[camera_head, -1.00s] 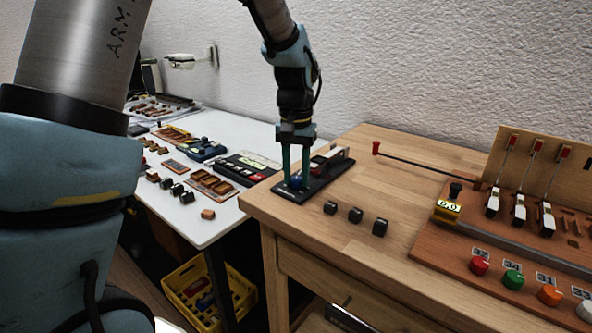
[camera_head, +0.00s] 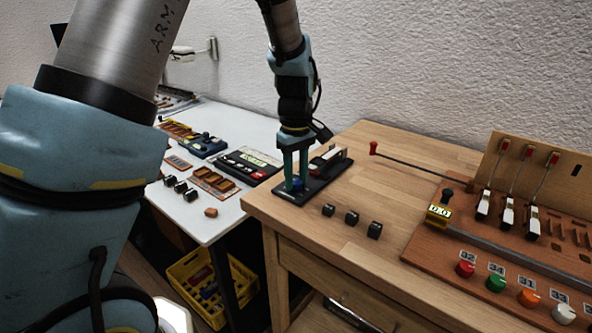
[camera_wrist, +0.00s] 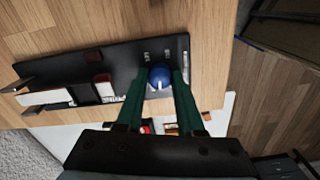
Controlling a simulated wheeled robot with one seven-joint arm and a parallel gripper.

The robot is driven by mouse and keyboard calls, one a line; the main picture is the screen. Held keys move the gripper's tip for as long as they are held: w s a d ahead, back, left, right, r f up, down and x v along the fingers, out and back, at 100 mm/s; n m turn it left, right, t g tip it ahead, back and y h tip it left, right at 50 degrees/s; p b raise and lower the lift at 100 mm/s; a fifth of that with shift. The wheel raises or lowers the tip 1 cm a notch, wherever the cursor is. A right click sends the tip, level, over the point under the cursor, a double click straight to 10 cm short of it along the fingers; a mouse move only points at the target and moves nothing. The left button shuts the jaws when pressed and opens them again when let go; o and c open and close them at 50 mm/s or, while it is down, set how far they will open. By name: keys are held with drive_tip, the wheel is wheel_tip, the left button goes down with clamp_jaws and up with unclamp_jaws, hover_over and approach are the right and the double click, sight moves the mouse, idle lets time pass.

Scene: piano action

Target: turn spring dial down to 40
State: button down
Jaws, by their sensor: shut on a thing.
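The spring dial is a blue round knob (camera_wrist: 160,77) with a white pointer line, on a black base plate (camera_wrist: 115,62). In the head view the knob (camera_head: 297,184) sits at the front end of the same plate, at the wooden bench's left corner. My gripper (camera_head: 297,180) points down over it, its two green fingers on either side of the knob. In the wrist view the fingers (camera_wrist: 158,84) are shut on the knob. The dial's scale numbers are too small to read.
Several small black blocks (camera_head: 351,218) lie right of the plate. A red-tipped rod (camera_head: 373,148) and a board with coloured knobs (camera_head: 497,283) are further right. A white table (camera_head: 222,222) with parts stands left, and a yellow crate (camera_head: 215,285) is below.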

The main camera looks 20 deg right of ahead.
sight(296, 181)
drive_tip(key=n+p, duration=0.3)
drive_tip(key=n, duration=0.1)
drive_tip(key=shift+r, duration=0.2)
drive_tip(key=shift+f+n+p, duration=0.1)
drive_tip(key=shift+n+p, duration=0.9)
drive_tip(key=shift+n, duration=0.5)
drive_tip(key=c, duration=0.5)
unclamp_jaws()
drive_tip(key=shift+f, duration=0.1)
wheel_tip(296, 181, up, 11)
drive_tip(key=shift+f+b, duration=0.1)
drive_tip(key=shift+b, duration=0.65)
